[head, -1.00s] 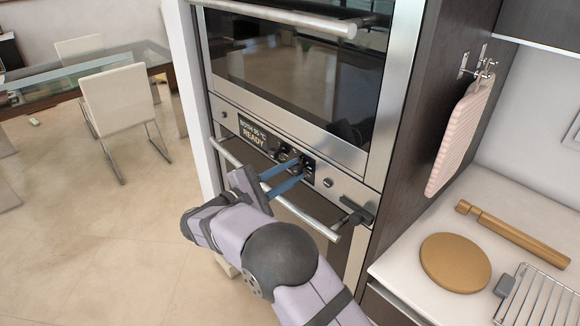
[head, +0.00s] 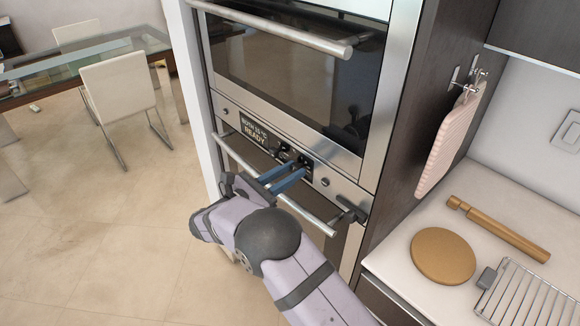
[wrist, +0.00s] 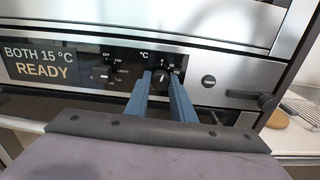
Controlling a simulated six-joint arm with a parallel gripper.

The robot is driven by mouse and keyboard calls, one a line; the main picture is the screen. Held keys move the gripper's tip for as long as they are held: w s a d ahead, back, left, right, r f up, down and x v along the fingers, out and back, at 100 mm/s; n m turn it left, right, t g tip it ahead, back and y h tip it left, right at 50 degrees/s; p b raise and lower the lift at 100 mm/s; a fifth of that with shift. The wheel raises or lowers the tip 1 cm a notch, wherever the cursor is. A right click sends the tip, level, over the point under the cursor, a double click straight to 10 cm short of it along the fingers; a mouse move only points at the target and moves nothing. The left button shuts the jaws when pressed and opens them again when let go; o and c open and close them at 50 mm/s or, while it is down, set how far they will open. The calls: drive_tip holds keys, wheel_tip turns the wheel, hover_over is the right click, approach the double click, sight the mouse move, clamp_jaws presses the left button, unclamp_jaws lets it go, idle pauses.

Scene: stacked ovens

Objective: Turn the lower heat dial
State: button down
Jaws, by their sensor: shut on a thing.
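The heat dial (wrist: 162,77) is a black knob with a white pointer line, below a °C mark on the oven's control panel. My gripper (wrist: 161,79) has its two blue fingers on either side of the dial, shut on it. In the head view my gripper (head: 300,170) reaches the panel below the upper oven door, and its fingers largely hide the dial. The display (wrist: 40,62) left of the dial reads "BOTH 15 °C READY". A second dial (wrist: 103,76), with OFF marked above it, sits between the display and the heat dial.
A round button (wrist: 208,81) is right of the dial. The lower oven's handle bar (head: 290,205) runs below the panel, close to my wrist. The upper door handle (head: 290,30) is above. A counter with a round board (head: 442,256) stands at the right.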

drive_tip(key=shift+n+p, duration=0.55)
drive_tip(key=shift+n, duration=0.65)
drive_tip(key=c, duration=1.5)
unclamp_jaws()
drive_tip(key=shift+b+v, duration=1.45)
drive_tip(key=shift+v, duration=2.25)
